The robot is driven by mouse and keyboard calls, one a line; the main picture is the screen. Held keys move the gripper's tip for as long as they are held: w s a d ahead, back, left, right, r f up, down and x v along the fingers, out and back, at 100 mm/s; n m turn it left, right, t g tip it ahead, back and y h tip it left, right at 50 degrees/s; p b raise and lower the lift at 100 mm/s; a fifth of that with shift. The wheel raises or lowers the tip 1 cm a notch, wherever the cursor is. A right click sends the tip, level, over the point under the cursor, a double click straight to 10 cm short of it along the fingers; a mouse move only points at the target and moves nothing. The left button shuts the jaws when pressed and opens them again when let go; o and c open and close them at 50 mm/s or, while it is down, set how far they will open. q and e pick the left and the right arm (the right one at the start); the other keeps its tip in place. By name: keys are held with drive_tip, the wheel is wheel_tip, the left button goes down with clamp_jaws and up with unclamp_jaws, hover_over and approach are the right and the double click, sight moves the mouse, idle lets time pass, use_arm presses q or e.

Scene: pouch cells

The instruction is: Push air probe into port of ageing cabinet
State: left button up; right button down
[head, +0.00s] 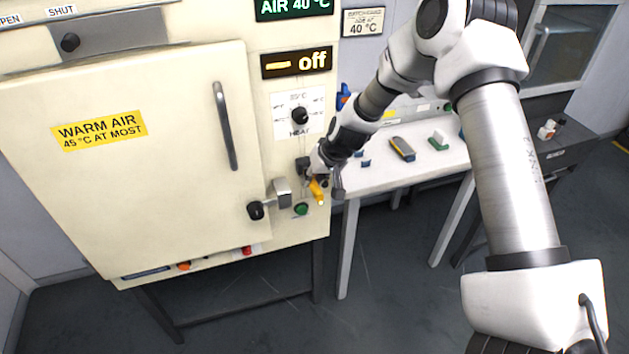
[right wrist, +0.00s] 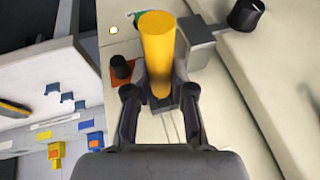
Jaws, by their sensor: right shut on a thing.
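The cream ageing cabinet (head: 180,190) fills the left of the head view, its door closed. My right gripper (head: 318,178) is at the cabinet's front panel, right of the door latch (head: 282,192). It is shut on the yellow air probe (head: 317,190), which also shows in the right wrist view (right wrist: 157,50) as a thick yellow cylinder between the fingers (right wrist: 160,92). My left gripper is not in view.
A green button (head: 301,208) sits just below the probe. A black knob on an orange-red plate (right wrist: 121,68) is close beside the fingers. A white table (head: 405,175) with small items stands at right.

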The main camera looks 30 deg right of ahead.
drive_tip(key=shift+w+d, duration=0.15)
drive_tip(key=shift+w, duration=0.45)
drive_tip(key=c, duration=0.9)
unclamp_jaws()
drive_tip(key=v, duration=1.2)
drive_tip(key=shift+w, duration=0.1)
